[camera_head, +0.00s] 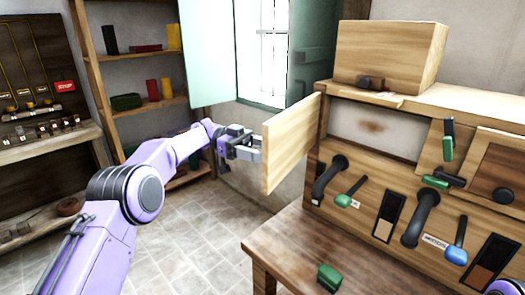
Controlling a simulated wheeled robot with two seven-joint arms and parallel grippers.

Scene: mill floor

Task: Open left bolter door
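The wooden bolter (330,205) stands at the right. Its left door (290,143) is a pale wooden panel swung out from the front, standing at a wide angle. The opening behind it shows a pale interior (375,130) with a brown spot. My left gripper (250,150) is at the outer edge of this door, on its left side. Its fingertips are small and partly lost against the door, so I cannot tell whether they grip it. Only a bit of my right arm shows at the bottom right corner; its gripper is out of view.
A wooden table (330,250) with a green block (328,278) stands before the bolter. Black handles and green and blue levers stick out of the bolter front. A wooden box (390,55) sits on top. Shelves (140,100) stand at the back left. Tiled floor (200,240) is clear.

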